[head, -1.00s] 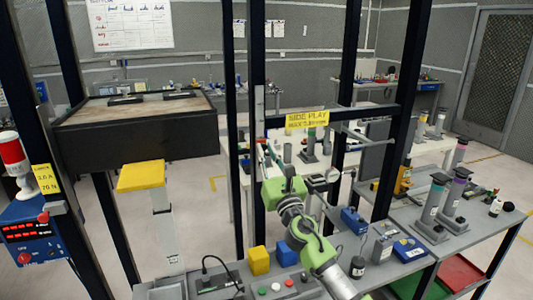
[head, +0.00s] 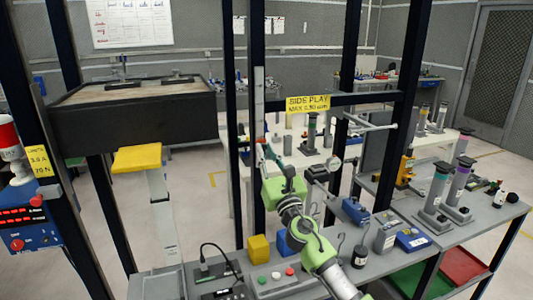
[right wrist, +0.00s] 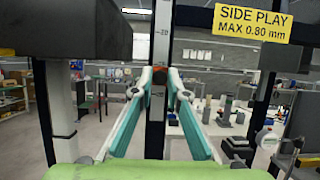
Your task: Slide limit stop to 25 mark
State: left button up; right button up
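An upright dark post with a pale marked scale strip (right wrist: 162,25) stands ahead of my right gripper; the strip also shows in the head view (head: 259,105). Whether the fingertips touch or grip the block cannot be told. The 25 mark is not readable. My left gripper is out of view.
A yellow side play sign (head: 308,104) hangs on a crossbar right of the post. Dark uprights frame the space. A bench (head: 405,260) with a yellow block (head: 258,249), buttons and instruments lies below. A dark box-like table (head: 135,120) stands left.

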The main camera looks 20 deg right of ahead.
jog(key=o, duration=0.4)
jog(key=v, duration=1.2)
